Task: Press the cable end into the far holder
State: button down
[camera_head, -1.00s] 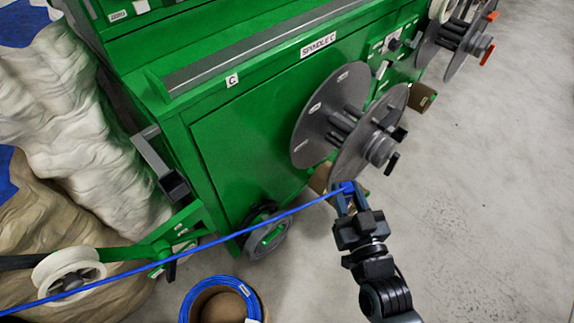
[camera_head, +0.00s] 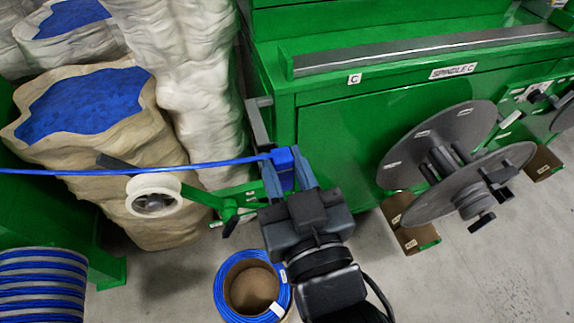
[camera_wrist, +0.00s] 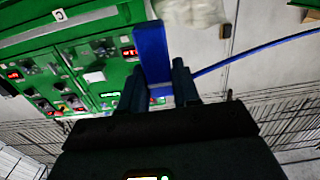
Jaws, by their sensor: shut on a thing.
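My gripper (camera_head: 287,170) is shut on the blue cable end (camera_head: 284,165), a blue block between its two fingers. The blue block also shows upright between the fingers in the wrist view (camera_wrist: 152,52). The blue cable (camera_head: 140,169) runs from it to the left edge, close by the white roller (camera_head: 153,195); I cannot tell whether they touch. In the picture, a grey upright bracket (camera_head: 259,122) on the left corner of the green cabinet is just above the cable end. Whether this is the far holder, I cannot tell.
The green cabinet (camera_head: 345,135) fills the back right. A large grey spindle reel (camera_head: 440,150) sticks out to the right. A blue cable coil (camera_head: 228,290) lies on the floor beside my arm. Sacks (camera_head: 150,110) of blue pellets stand at the left. The floor at lower right is clear.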

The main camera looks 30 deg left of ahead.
jog(key=shift+f+b+x, duration=0.25)
jog(key=shift+b+x, duration=0.2)
jog(key=shift+x, duration=1.15)
jog(key=shift+f+b+x, duration=0.25)
jog(key=shift+b+x, duration=0.25)
jog(key=shift+x, duration=1.15)
jog(key=shift+f+b+x, duration=0.25)
jog(key=shift+b+x, duration=0.2)
jog(key=shift+x, duration=1.15)
jog(key=shift+w, duration=0.1)
jog(key=shift+d, duration=0.25)
jog(key=shift+f+b, duration=1.35)
jog(key=shift+f, duration=0.75)
jog(key=c, duration=0.7)
grip_release()
jog(key=shift+c, duration=0.2)
jog(key=shift+s, duration=0.2)
